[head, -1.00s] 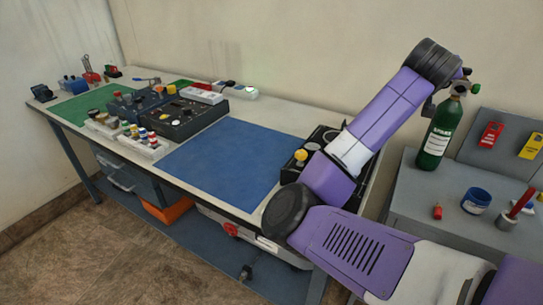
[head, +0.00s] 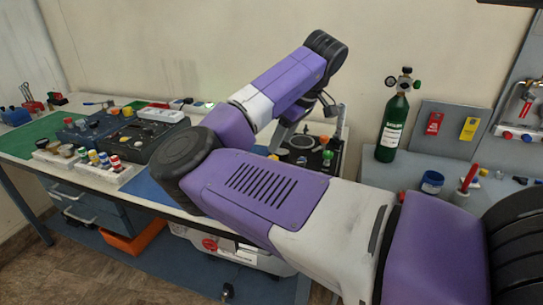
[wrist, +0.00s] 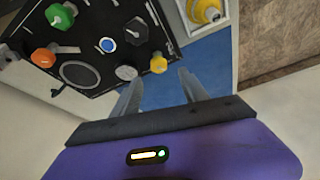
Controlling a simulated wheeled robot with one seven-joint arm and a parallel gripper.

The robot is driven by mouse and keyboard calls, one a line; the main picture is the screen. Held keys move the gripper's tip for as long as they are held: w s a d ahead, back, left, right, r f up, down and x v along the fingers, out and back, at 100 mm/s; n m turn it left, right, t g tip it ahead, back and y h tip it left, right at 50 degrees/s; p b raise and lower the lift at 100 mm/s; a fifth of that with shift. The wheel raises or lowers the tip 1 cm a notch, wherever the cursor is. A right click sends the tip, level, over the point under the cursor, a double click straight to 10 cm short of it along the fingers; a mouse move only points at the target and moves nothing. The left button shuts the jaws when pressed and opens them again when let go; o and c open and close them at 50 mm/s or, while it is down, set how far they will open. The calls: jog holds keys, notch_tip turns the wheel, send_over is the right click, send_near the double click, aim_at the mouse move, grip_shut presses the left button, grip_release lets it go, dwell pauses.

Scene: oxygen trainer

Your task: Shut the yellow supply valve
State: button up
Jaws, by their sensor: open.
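The yellow knob (wrist: 158,63) stands on a black valve panel (wrist: 100,20) in the wrist view, near the panel's edge. My gripper (wrist: 160,88) is open, with its two grey fingers apart and the yellow knob showing just beyond the gap between the tips. I see no contact with the knob. An orange knob (wrist: 43,57) and a green knob (wrist: 60,15) are on the same panel, to the left. In the head view, the panel's green knob (head: 327,154) shows, but my arm hides the yellow knob and most of the gripper.
A larger yellow round part (wrist: 205,10) sits in a pale frame beside the panel. A green gas cylinder (head: 393,128) stands right of the panel. A grey instrument box (head: 140,133) and small bottles (head: 98,157) are on the bench's left.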

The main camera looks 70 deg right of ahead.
aim_at(273, 158)
jog(key=x, duration=0.6)
jog(key=shift+d+f, duration=0.1)
jog(key=shift+f, duration=0.15)
grip_shut()
